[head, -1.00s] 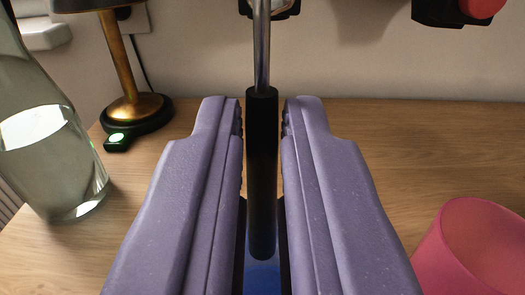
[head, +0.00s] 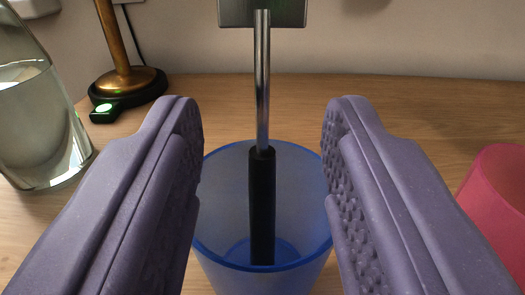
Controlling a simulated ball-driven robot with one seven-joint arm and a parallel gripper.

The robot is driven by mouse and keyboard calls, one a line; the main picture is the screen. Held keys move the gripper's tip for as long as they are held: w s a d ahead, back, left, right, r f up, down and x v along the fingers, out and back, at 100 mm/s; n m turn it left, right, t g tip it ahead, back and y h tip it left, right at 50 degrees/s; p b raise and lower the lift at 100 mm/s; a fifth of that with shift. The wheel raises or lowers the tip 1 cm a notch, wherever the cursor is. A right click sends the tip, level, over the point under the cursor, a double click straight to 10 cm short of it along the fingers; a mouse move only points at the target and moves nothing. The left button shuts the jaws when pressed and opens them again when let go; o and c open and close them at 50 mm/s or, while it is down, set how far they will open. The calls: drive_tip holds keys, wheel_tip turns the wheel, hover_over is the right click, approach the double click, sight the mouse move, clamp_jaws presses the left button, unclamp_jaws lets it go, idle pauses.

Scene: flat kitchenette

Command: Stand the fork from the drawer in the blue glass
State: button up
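The fork has a black handle (head: 262,205) and a thin metal neck that runs up towards the top of the picture. It stands nearly upright inside the blue glass (head: 221,195), handle end down near the glass bottom. The fingers cover parts of the glass's left and right sides.
A pink cup (head: 498,205) stands close to the right finger. A clear glass vessel (head: 40,125) stands at the left. The wooden top is clear at the back right.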

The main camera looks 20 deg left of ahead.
drive_tip(key=p+v, duration=0.1)
drive_tip(key=v, duration=0.6)
drive_tip(key=shift+s, duration=0.4)
drive_tip(key=shift+d, duration=0.15)
idle(0.5)
